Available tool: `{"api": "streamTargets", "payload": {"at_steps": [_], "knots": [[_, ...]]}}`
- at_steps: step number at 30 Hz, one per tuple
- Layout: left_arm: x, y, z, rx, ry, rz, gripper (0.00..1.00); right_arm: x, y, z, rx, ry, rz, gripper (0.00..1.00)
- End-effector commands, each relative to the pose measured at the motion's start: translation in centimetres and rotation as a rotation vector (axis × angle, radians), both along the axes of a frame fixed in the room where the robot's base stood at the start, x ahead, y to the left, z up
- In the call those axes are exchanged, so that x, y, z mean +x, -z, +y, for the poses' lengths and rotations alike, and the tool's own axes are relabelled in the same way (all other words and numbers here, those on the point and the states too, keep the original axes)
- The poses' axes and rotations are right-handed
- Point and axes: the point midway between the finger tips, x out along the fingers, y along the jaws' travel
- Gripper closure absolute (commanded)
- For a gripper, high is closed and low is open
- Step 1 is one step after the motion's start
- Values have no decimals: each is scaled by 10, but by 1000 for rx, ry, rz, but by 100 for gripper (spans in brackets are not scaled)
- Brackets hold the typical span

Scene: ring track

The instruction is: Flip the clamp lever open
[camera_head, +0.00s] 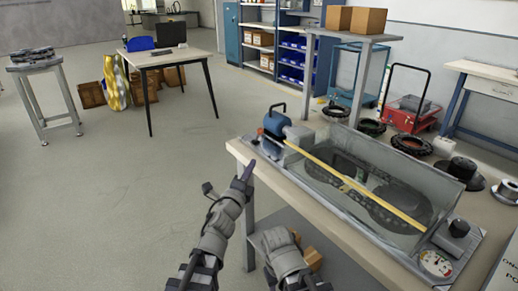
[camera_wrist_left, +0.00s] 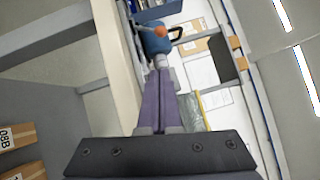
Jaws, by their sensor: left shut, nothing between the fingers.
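The clamp lever appears to be the small part with an orange-red knob (camera_head: 261,131) beside a blue motor-like unit (camera_head: 275,125), at the far left end of the bench rig. The orange knob (camera_wrist_left: 160,31) also shows in the left wrist view, in front of the blue unit (camera_wrist_left: 152,45). My left gripper (camera_head: 248,165) is shut and empty at the bench's near-left edge, below the knob in the picture. In the left wrist view its purple fingers (camera_wrist_left: 161,75) are together and point toward the blue unit, apart from the knob. The lever's exact pose is too small to tell.
A clear-walled trough (camera_head: 395,160) with a dark belt and a yellow bar (camera_head: 350,182) fills the bench (camera_head: 340,225). A gauge (camera_head: 436,263) sits at its near end. A shelf post (camera_head: 308,75) stands behind. The floor to the left is open.

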Motion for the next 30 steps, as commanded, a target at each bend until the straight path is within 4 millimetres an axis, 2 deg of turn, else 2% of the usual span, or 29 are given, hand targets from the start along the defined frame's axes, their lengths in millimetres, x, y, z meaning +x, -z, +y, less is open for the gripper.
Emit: {"api": "streamTargets", "payload": {"at_steps": [1, 4, 20, 26, 30], "knots": [[-1, 7, -2, 17, 13, -18, 100, 0, 9, 0, 0, 0, 0, 50], [-3, 7, -6, 41, 33, -43, 100, 0, 13, 0, 0, 0, 0, 50], [-1, 5, -9, 51, 43, -55, 100, 0, 13, 0, 0, 0, 0, 50], [13, 2, -14, 51, 43, -56, 100, 0, 10, 0, 0, 0, 0, 50], [32, -1, -21, 51, 44, -55, 100, 0, 6, 0, 1, 0, 0, 50]]}}
